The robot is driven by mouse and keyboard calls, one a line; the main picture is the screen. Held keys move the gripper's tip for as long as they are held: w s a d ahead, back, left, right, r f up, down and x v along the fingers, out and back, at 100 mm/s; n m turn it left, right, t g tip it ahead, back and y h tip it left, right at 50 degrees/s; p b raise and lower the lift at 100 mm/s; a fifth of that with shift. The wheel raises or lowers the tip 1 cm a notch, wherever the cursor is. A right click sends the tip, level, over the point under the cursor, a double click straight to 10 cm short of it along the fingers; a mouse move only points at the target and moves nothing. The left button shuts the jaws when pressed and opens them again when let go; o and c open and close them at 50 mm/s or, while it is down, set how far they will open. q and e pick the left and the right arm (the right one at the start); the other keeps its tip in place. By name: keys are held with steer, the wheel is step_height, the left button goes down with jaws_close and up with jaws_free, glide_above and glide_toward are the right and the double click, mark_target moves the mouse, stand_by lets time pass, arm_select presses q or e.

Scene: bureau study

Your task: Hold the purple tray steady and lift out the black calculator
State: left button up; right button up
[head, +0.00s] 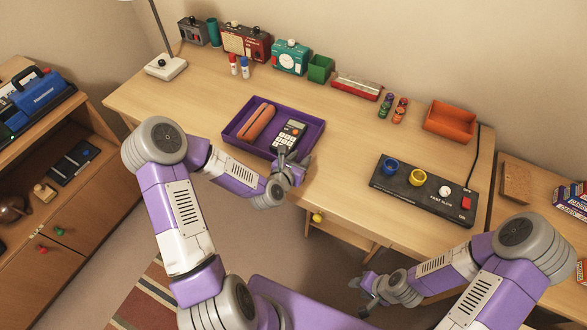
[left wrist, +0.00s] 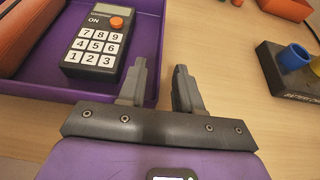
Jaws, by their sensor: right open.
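The purple tray (head: 246,147) sits on the desk near its front edge; its corner also shows in the left wrist view (left wrist: 30,88). The black calculator (head: 290,134) lies face up inside it, at the tray's right part. In the left wrist view the calculator (left wrist: 98,45) shows its number keys and an orange button. My left gripper (head: 291,158) is at the tray's front right corner. In the left wrist view its fingers (left wrist: 160,85) are apart, one beside each side of the tray's right wall. My right gripper (head: 369,291) is open and empty, low in front of the desk.
An orange-brown hot-dog-shaped case (head: 258,122) lies in the tray left of the calculator. A black panel with blue and yellow cups (head: 425,193) stands to the right. Several boxes, a green bin (head: 320,68) and an orange bin (head: 450,122) line the back. The desk's middle is clear.

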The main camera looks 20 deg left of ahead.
arm_select(q)
steer(key=shift+b+x, duration=0.3)
steer(key=shift+x, duration=1.8)
jaws_close()
